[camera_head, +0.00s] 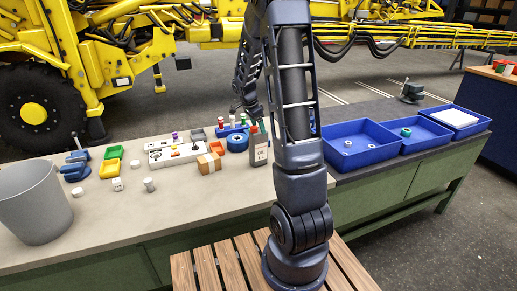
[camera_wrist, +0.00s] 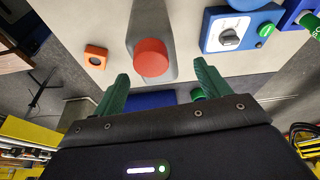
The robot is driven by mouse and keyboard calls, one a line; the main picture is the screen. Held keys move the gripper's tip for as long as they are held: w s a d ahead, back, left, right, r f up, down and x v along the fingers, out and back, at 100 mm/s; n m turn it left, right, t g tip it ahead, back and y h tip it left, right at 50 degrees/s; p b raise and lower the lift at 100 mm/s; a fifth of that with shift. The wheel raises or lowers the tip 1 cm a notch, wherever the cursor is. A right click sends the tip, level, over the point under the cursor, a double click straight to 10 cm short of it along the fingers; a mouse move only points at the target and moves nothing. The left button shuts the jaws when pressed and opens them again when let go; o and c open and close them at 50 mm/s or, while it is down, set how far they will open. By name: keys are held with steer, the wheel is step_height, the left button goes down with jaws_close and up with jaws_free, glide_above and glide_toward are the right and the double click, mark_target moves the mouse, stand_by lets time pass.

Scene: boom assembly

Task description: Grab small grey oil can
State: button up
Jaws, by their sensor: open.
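The small grey oil can (camera_head: 258,152) stands upright on the bench, just left of my arm in the head view. It has a pale label and a red cap. In the wrist view its red cap (camera_wrist: 152,58) faces the camera, with the grey body (camera_wrist: 150,18) behind it. My gripper (camera_wrist: 161,70) is open, with its green fingers apart, one on each side of the cap in the picture. I cannot tell how far the fingertips are from the can.
A white control panel (camera_head: 170,152) lies farther left. Blue trays (camera_head: 372,158) stand to the right. A grey bucket (camera_head: 36,205) is at far left. The bench front is clear.

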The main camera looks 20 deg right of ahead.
mark_target(259, 130)
steer(key=shift+a+x, duration=0.15)
steer(key=shift+x, duration=1.15)
steer(key=shift+a+x, duration=0.1)
steer(key=shift+x, duration=1.2)
steer(key=shift+s, duration=0.2)
jaws_close()
